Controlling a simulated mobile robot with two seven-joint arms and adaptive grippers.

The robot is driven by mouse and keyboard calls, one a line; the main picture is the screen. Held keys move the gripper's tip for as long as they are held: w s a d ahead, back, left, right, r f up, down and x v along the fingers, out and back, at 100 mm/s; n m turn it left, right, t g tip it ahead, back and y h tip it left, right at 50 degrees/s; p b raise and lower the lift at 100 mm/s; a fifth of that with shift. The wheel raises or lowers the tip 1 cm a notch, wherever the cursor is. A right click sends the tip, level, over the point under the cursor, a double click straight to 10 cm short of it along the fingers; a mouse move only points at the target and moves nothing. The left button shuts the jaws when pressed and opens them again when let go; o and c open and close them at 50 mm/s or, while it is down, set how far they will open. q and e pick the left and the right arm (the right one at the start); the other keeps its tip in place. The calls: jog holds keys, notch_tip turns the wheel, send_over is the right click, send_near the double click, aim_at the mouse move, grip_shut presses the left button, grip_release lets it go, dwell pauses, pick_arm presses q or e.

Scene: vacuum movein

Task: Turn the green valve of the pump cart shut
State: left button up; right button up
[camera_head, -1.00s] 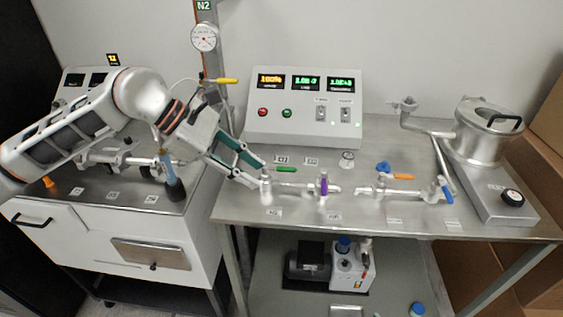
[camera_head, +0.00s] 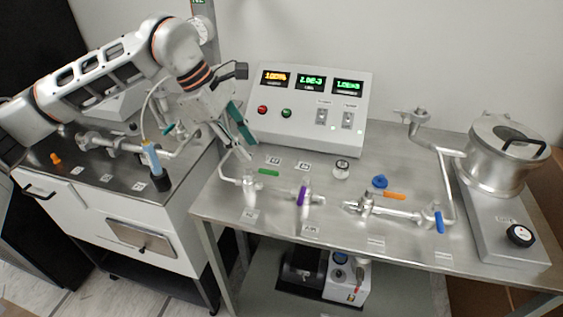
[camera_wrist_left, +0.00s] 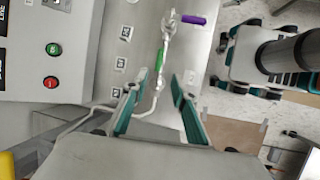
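The green valve handle (camera_head: 268,172) is on the left part of the metal pipework on the pump cart (camera_head: 330,222). It lies roughly parallel to the pipe run, pointing right in the head view. My left gripper (camera_head: 243,143) is above the cart, up and left of the handle, with its fingers apart and empty. In the left wrist view the green handle (camera_wrist_left: 160,58) appears just beyond and between the open fingertips (camera_wrist_left: 161,76); they look clear of it. My right gripper is not in view.
A purple valve handle (camera_head: 301,196), an orange one (camera_head: 394,196) and a blue one (camera_head: 439,221) sit further right along the pipework. A control box (camera_head: 305,105) stands behind. A metal chamber (camera_head: 497,165) stands at the right. A white cabinet (camera_head: 110,225) is at the left.

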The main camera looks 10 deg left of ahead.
aim_at(267, 170)
pick_arm(q)
jog(key=shift+d+p+x, duration=0.2)
jog(key=shift+p+x, duration=0.15)
jog(key=shift+x, duration=3.75)
jog(key=shift+r, duration=0.1)
grip_shut()
